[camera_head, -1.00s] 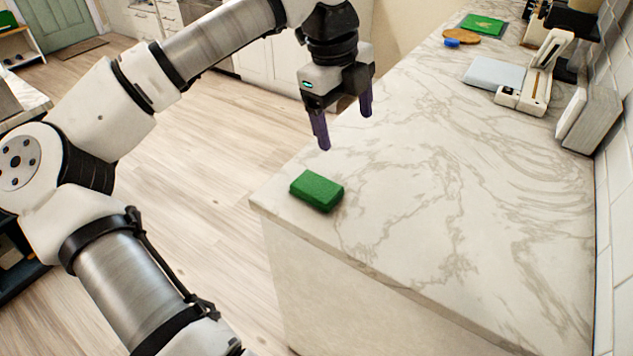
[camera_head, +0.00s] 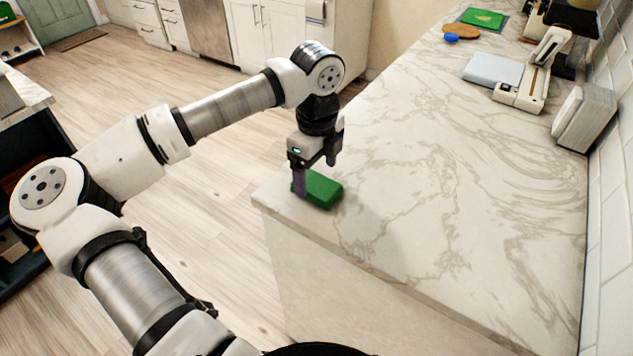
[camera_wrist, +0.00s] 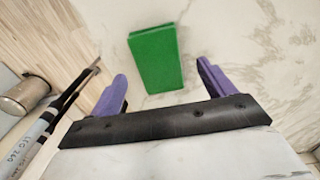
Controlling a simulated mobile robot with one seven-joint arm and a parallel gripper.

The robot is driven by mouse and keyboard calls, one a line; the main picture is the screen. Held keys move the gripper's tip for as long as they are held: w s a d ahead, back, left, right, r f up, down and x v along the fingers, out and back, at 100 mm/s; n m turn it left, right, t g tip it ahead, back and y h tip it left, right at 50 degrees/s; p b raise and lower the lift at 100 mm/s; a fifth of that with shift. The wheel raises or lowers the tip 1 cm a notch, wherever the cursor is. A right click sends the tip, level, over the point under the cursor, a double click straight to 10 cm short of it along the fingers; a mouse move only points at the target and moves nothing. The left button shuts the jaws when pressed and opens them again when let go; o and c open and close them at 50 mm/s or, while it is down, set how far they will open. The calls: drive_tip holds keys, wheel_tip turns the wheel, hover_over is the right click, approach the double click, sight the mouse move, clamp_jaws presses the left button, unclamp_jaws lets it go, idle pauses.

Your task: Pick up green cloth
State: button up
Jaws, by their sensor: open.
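The green cloth (camera_head: 324,190) is a folded, block-like piece lying on the marble counter near its front left corner. In the wrist view the cloth (camera_wrist: 157,58) lies ahead of and between the two purple fingers, with a gap on each side. My gripper (camera_head: 315,178) is open and low over the counter, pointing down at the cloth. One finger covers part of the cloth's left end in the head view. My gripper (camera_wrist: 160,90) shows no contact with the cloth in the wrist view.
The marble counter (camera_head: 430,190) is bare around the cloth. Its edge is close on the left, with wooden floor (camera_head: 190,230) beyond. At the far end are a white scale-like device (camera_head: 532,85), a pale blue board (camera_head: 492,70), a blue item (camera_head: 451,37) and a green mat (camera_head: 482,18).

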sight(317, 183)
drive_tip(key=shift+s+f+p, duration=0.1)
drive_tip(key=shift+f+p, duration=0.2)
drive_tip(key=shift+f, duration=1.15)
drive_tip(key=shift+c, duration=0.4)
drive_tip(key=c, duration=1)
drive_tip(key=shift+r, duration=0.15)
wheel_tip(317, 183, up, 20)
drive_tip(key=b, duration=0.3)
drive_tip(key=shift+b, duration=0.35)
drive_tip(key=o, duration=0.4)
drive_tip(key=c, duration=0.3)
